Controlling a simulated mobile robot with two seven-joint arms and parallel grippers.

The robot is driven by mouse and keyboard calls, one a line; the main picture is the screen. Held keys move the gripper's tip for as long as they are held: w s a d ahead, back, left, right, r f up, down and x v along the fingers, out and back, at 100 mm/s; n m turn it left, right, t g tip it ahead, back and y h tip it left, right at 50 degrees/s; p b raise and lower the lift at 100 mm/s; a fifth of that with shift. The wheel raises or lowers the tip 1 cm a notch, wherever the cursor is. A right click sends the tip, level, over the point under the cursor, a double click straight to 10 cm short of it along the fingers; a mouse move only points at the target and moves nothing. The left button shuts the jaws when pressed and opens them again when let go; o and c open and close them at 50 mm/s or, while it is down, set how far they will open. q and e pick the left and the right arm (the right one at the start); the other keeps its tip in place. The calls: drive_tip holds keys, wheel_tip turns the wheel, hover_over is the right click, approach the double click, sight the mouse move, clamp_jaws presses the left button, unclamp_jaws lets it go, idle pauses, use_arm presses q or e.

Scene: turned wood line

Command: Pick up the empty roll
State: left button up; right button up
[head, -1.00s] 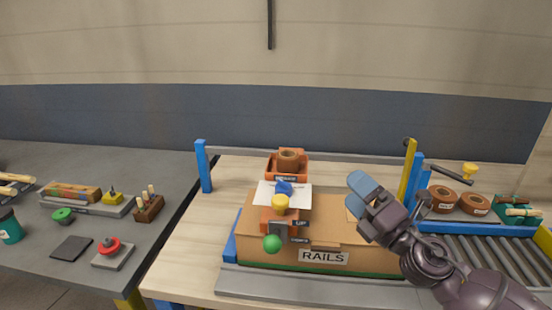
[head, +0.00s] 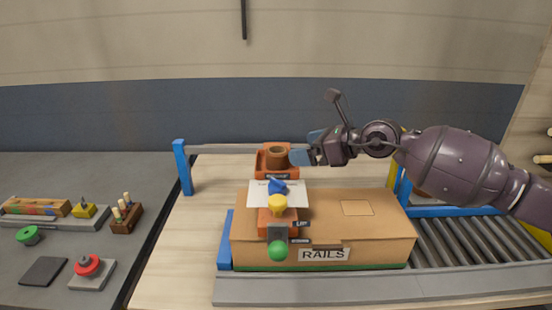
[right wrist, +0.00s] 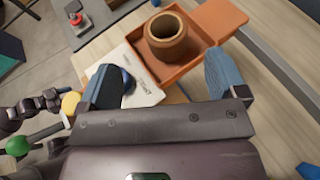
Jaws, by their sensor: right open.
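The empty roll (head: 277,156) is a brown hollow core standing upright in an orange tray (head: 262,168) behind the cardboard box. In the right wrist view the roll (right wrist: 166,45) shows its open top, beyond and between my two blue fingertips. My right gripper (head: 304,147) comes in from the right, just beside the roll. It is open, with nothing between its fingers (right wrist: 160,72). In the head view the left finger overlaps the tray's right edge; I cannot tell whether it touches.
The box marked RAILS (head: 380,232) stands in front of the tray. A white paper (head: 297,193), a blue knob (head: 276,186), a yellow knob (head: 278,205) and a green ball (head: 278,251) are near its left end. A blue post (head: 182,167) and rail frame the back.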

sight(285, 169)
drive_tip(key=shift+w+d+f+b+x, duration=0.1)
drive_tip(key=shift+b+x, duration=0.05)
drive_tip(key=shift+x, duration=1)
drive_tip(key=shift+w+d+f+b+x, duration=0.1)
drive_tip(key=shift+b+x, duration=0.05)
drive_tip(key=shift+x, duration=1.05)
drive_tip(key=shift+w+d+f+b+x, duration=0.1)
drive_tip(key=shift+b+x, duration=0.05)
drive_tip(key=shift+x, duration=1)
drive_tip(key=shift+s, duration=0.1)
drive_tip(key=c, duration=1)
drive_tip(key=shift+r, duration=0.1)
drive_tip(key=shift+r, duration=0.1)
